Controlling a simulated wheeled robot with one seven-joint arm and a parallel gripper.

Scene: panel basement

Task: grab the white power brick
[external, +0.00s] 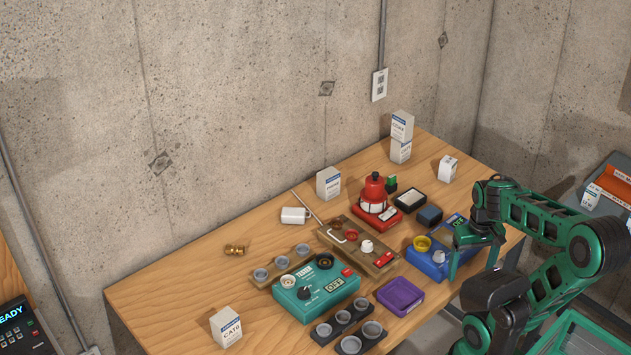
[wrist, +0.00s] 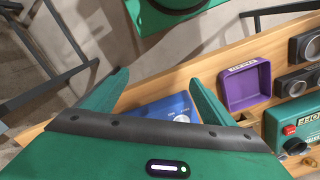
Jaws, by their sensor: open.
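A small plain white block (external: 295,215) lies at the back of the wooden table, left of the middle in the external view. It looks like the white power brick, though its details are too small to be sure. It does not show in the wrist view. My gripper (external: 474,262) is at the table's right front, over the blue panel box (external: 427,262) and far to the right of the white block. In the wrist view my gripper (wrist: 158,82) is open, with nothing held and the blue box (wrist: 165,108) beyond and between its fingers.
A brass fitting (external: 236,250) lies left of the white block. Bare wood (external: 190,280) is at the left. A concrete wall stands behind.

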